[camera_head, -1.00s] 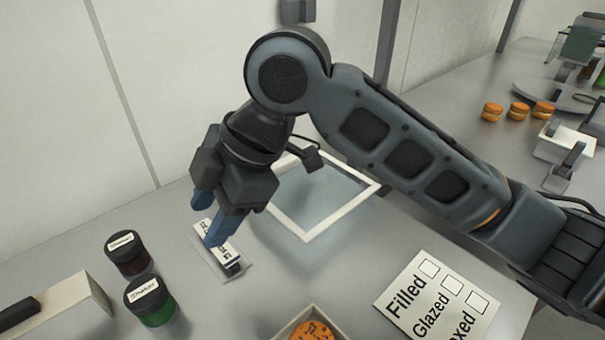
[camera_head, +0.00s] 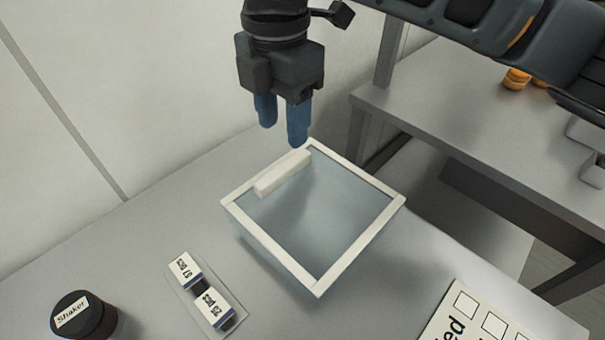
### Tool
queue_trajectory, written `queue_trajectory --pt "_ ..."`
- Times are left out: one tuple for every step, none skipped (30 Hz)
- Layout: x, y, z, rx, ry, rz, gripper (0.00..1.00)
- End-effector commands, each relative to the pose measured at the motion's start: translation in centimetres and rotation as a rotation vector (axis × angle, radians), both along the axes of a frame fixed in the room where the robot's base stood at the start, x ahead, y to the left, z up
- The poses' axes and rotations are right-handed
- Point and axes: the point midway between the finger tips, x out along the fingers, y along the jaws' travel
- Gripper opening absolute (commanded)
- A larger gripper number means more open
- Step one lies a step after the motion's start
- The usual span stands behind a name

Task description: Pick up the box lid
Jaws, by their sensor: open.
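The box lid (camera_head: 372,236) appears as a square, see-through panel with a white frame, on the grey table in the middle of the view. A white bar (camera_head: 283,173), like a handle, lies along its far left side. My gripper (camera_head: 282,132) points down above the far corner of the lid, near the bar. Its two blue fingers are apart with nothing between them. The fingers look clear of the lid and bar, though the exact height is hard to tell.
Two labelled blocks (camera_head: 200,287) sit on a clear plate left of the lid. A dark shaker jar (camera_head: 84,318) stands at lower left. A checklist card (camera_head: 478,318) lies at lower right. A wall (camera_head: 150,90) rises behind; another table (camera_head: 440,110) stands at right.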

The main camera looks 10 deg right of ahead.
Motion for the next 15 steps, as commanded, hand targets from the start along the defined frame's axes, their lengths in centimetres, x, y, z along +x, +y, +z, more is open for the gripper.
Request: queue_trajectory --pt "0.0 -0.1 -0.2 -0.002 0.001 0.000 0.51" --pt "0.0 -0.1 -0.4 -0.002 0.001 0.000 0.51" --pt "0.0 -0.1 -0.8 -0.002 0.001 -0.001 0.51" --pt "0.0 -0.1 -1.1 -0.002 0.001 -0.001 0.51" --pt "0.0 -0.1 -1.4 -0.003 0.001 -0.001 0.51" --pt "0.1 -0.1 -1.8 -0.002 0.001 -0.001 0.51" --pt "0.0 -0.1 -2.2 -0.003 0.002 -0.001 0.51" --pt "0.1 -0.2 -2.4 -0.002 0.001 -0.001 0.51" --pt "0.1 -0.2 -2.7 -0.002 0.001 -0.001 0.51" --pt "0.2 -0.3 -3.0 -0.002 0.001 -0.001 0.51" --pt "0.2 -0.4 -3.3 -0.003 0.001 -0.002 0.51" --pt "0.3 -0.6 -3.8 -0.002 0.001 -0.003 0.51" --pt "0.4 -0.7 -4.2 -0.003 0.002 -0.003 0.51" --pt "0.4 -0.8 -4.6 -0.003 0.002 -0.003 0.51" --pt "0.5 -0.9 -5.2 -0.003 0.002 -0.002 0.51"
